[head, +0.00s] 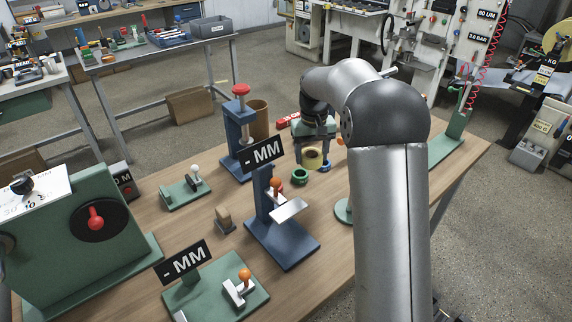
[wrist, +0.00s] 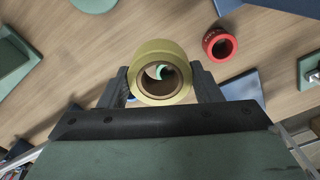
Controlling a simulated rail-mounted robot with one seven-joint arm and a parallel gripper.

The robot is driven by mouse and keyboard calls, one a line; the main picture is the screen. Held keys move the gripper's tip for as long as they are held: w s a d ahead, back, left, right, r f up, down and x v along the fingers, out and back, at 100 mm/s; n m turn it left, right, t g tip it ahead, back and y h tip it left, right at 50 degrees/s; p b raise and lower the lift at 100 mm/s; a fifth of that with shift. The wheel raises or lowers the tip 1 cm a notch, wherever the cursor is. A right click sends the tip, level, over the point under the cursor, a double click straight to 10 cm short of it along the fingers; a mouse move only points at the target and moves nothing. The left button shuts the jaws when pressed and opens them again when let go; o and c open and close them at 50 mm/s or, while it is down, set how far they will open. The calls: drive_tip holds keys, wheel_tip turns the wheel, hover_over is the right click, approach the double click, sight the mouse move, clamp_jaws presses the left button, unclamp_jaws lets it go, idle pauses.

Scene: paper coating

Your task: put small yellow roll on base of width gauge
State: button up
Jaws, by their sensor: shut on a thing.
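The small yellow roll (head: 312,162) is held between the fingers of my gripper (head: 314,146), over the back of the wooden table. In the wrist view the yellow roll (wrist: 163,53) sits between the two fingers (wrist: 162,86), with its open core facing the camera. Two gauges carry "- MM" signs: a blue one with a flat blue base (head: 283,242) in the table's middle, and a green one with a green base (head: 212,292) at the front. I cannot tell which is the width gauge. Both bases are apart from the roll.
A green roll (head: 300,176) lies below and left of my gripper, and a red roll (head: 288,121) lies behind it. A blue press (head: 239,135) with a red knob stands to the left. A small wooden block (head: 224,219) is beside the blue gauge.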

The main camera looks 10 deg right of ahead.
drive_tip(key=s+d+n+b, duration=0.3)
drive_tip(key=s+n, duration=0.1)
drive_tip(key=s, duration=0.7)
drive_tip(key=p, duration=0.3)
hover_over(318, 186)
drive_tip(key=f, duration=0.8)
drive_tip(key=shift+s+f, duration=0.1)
drive_tip(key=shift+s, duration=0.3)
drive_tip(key=shift+w+f, duration=0.3)
drive_tip(key=shift+f, duration=0.1)
drive_tip(key=shift+f+p, duration=0.4)
drive_tip(key=shift+f, duration=1.15)
drive_tip(key=shift+f, duration=0.25)
drive_tip(key=o, duration=1)
